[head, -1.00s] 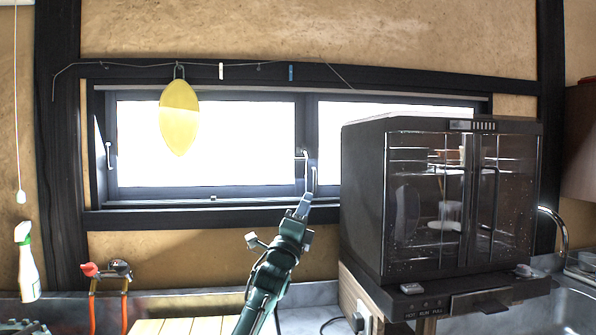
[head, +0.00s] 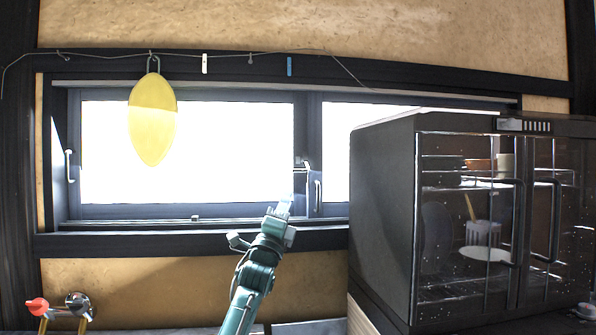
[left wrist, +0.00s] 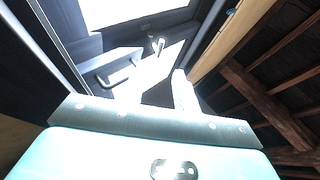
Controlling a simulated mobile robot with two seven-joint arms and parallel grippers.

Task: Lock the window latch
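The window (head: 187,211) has a dark frame and two bright panes. A pale curved handle (head: 318,195) stands on the frame between the panes, with a small latch-like fitting (head: 303,164) just above it to the left. Another handle (head: 69,166) is at the window's left side. My left gripper (head: 284,206) points up in front of the sill, below and left of the middle handle, apart from it in the picture. My right gripper is out of view.
A black glass-doored cabinet (head: 385,210) with dishes stands close on the right and hides the window's lower right. A yellow oval object (head: 152,120) hangs from a wire before the left pane. A red-knobbed tap (head: 38,306) is at lower left.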

